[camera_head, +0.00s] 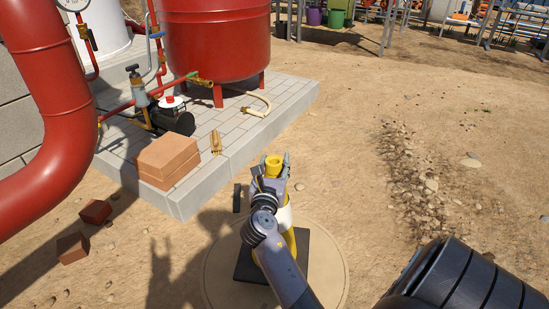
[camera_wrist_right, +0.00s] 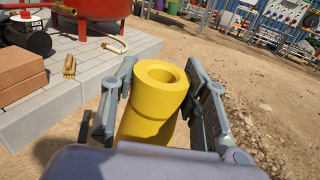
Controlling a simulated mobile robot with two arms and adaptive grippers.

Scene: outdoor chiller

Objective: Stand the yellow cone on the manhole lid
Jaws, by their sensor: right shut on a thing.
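The yellow cone (camera_head: 290,240) has a white band and a square black base (camera_head: 318,262). It looks upright, and its base overlaps the round sand-coloured manhole lid (camera_head: 336,275) in the head view. I cannot tell for sure whether the base touches the lid. My right gripper (camera_head: 273,168) is shut on the cone near its top. In the right wrist view the fingers (camera_wrist_right: 160,82) lie on both sides of the cone's hollow top (camera_wrist_right: 160,92). My forearm hides part of the cone and its base. My left gripper is not in view.
A paved plinth (camera_head: 245,145) with a red tank (camera_head: 218,40) stands behind the lid. Stacked bricks (camera_head: 167,160) and a brush (camera_head: 215,142) are on it. Loose bricks (camera_head: 73,247) lie at left. A dark strip (camera_head: 237,198) lies near the lid. Stony ground (camera_head: 410,170) is at right.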

